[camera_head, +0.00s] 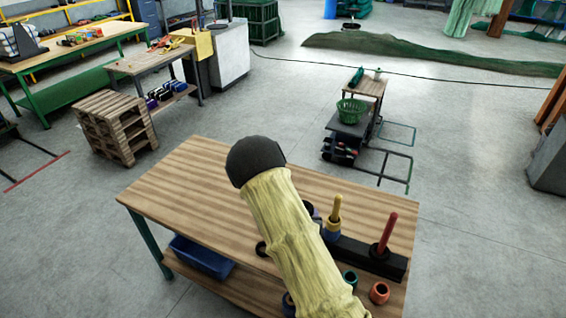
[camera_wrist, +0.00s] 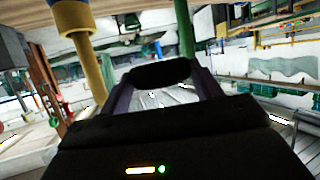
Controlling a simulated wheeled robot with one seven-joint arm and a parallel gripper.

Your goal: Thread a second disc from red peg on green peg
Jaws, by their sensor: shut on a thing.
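In the head view the red peg (camera_head: 386,234) stands on a black base bar (camera_head: 345,254), with a dark disc (camera_head: 379,252) around its foot. In the wrist view my gripper (camera_wrist: 162,76) is shut on a black disc (camera_wrist: 160,73). The green peg (camera_wrist: 186,32) shows just beyond the held disc, its end overlapping the disc's edge; I cannot tell whether the disc is around it. The yellow peg (camera_wrist: 82,60) is to the left there and also shows in the head view (camera_head: 335,212). My sleeved arm hides the green peg and gripper in the head view.
The rack stands on a wooden table (camera_head: 190,180). A blue bin (camera_head: 201,257) is on the lower shelf. The table's left part is clear.

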